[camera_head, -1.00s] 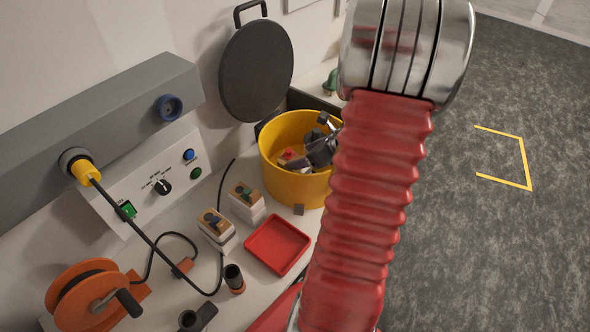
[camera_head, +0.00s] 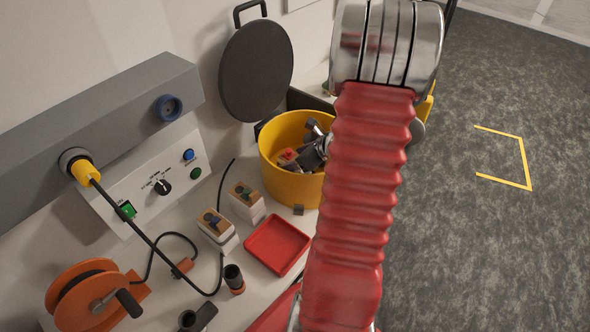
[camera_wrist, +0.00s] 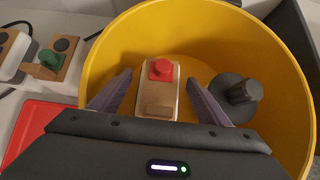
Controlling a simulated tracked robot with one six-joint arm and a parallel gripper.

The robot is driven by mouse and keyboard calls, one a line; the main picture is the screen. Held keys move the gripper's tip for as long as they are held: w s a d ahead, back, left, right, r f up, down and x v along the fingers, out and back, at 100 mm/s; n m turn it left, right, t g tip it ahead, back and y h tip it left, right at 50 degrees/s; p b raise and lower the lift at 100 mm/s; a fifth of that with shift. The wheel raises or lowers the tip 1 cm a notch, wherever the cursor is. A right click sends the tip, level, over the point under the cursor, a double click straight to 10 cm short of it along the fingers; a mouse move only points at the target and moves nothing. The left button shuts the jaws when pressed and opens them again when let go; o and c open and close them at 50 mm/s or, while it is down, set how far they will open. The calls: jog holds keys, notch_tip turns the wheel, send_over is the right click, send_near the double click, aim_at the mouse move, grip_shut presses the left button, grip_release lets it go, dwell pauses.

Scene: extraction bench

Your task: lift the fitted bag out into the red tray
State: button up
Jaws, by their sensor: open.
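Inside the yellow bin (camera_head: 283,180) stands a pale block with a wooden top and a red knob (camera_wrist: 158,92), also visible in the head view (camera_head: 288,156). I cannot tell whether this is the fitted bag; nothing looks plainly like a bag. My gripper (camera_wrist: 157,80) is open, its fingers on either side of the block with gaps showing. In the head view my gripper (camera_head: 318,140) is inside the bin, partly hidden by my arm. The empty red tray (camera_head: 278,246) lies on the bench in front of the bin; its edge shows in the wrist view (camera_wrist: 26,124).
A dark round piece with a knob (camera_wrist: 236,96) sits right of the block in the bin. Two knobbed blocks (camera_head: 217,228) (camera_head: 246,201) stand left of the tray. The bin's wall surrounds my gripper. A black lid (camera_head: 256,72) stands raised behind.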

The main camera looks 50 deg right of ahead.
jog(key=shift+c, duration=0.3)
jog(key=c, duration=1.5)
jog(key=shift+o, duration=0.2)
jog(key=shift+r, duration=0.1)
notch_tip(320, 180, up, 10)
